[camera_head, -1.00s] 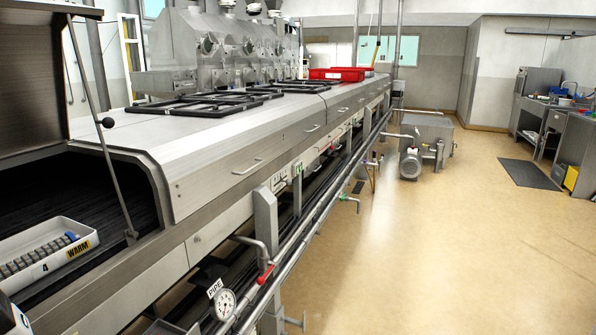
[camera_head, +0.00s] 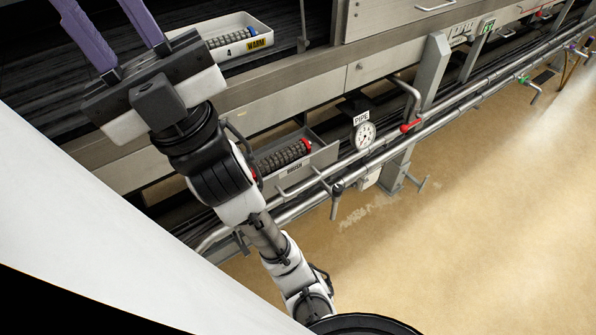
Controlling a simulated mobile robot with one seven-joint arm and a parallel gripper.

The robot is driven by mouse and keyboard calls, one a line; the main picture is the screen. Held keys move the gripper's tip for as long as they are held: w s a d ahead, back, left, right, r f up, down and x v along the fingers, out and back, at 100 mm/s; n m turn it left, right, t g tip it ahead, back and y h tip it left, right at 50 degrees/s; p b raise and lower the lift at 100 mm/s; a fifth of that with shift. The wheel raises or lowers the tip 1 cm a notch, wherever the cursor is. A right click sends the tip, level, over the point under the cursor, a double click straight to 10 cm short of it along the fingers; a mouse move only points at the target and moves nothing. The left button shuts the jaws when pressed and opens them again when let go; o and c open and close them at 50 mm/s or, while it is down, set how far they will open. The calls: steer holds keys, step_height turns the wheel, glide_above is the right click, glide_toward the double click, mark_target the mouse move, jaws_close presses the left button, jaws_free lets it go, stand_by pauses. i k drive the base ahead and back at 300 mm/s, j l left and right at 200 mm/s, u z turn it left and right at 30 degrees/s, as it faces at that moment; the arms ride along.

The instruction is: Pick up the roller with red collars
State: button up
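The roller with red collars (camera_head: 282,158) is a dark, ribbed roller lying in a grey metal tray (camera_head: 322,158) below the machine's front ledge. One red collar shows at its right end, and a bit of red shows at its left end beside my arm. My gripper (camera_head: 100,22) has two purple fingers spread apart with nothing between them. It is up and to the left of the roller, over the machine's dark bed. The fingertips are cut off by the top edge of the view. My arm hides the left end of the tray.
A white tray (camera_head: 262,28) marked "4" and "WARM" holds a roller with a blue collar (camera_head: 234,38) on the dark bed. A gauge marked "PIPE" (camera_head: 365,136), a pipe with a red-handled valve (camera_head: 411,126) and long rails run beside the grey tray. The floor at right is clear.

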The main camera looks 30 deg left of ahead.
mark_target(303, 147)
steer(key=l+u, duration=0.15)
steer(key=u, duration=0.25)
steer(key=i+l+u, duration=0.1)
steer(key=u, duration=0.35)
steer(key=l+u, duration=0.25)
steer(key=u, duration=0.15)
